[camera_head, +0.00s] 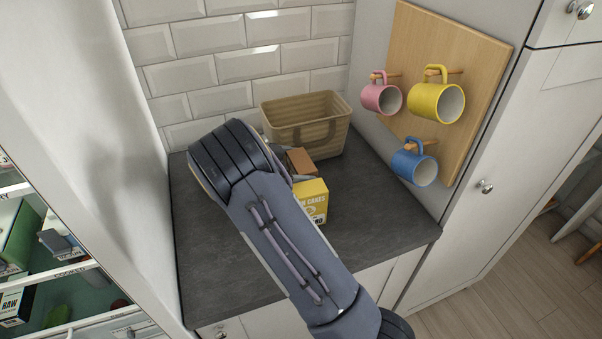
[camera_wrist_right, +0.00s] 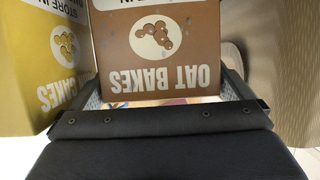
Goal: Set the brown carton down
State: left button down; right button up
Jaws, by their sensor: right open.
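The brown carton (camera_head: 301,161) is mostly hidden in the head view by my right arm and the yellow carton, and its base cannot be seen. In the wrist view the brown carton (camera_wrist_right: 160,45), marked "OAT BAKES", shows upside down between the fingers of my right gripper (camera_wrist_right: 164,93). The fingers are open, one at each side of the carton. In the head view these fingers are hidden behind my arm. My left gripper is not in view.
A yellow carton (camera_head: 314,201) stands on the slate worktop (camera_head: 375,215) close beside the brown one. A tan basket (camera_head: 325,135) is behind them. Pink (camera_head: 381,98), yellow (camera_head: 436,104) and blue (camera_head: 415,167) mugs hang at right. The worktop's right side is clear.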

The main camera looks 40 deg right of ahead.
jog(key=shift+x, duration=1.45)
jog(key=shift+r, duration=0.1)
jog(key=c, duration=0.9)
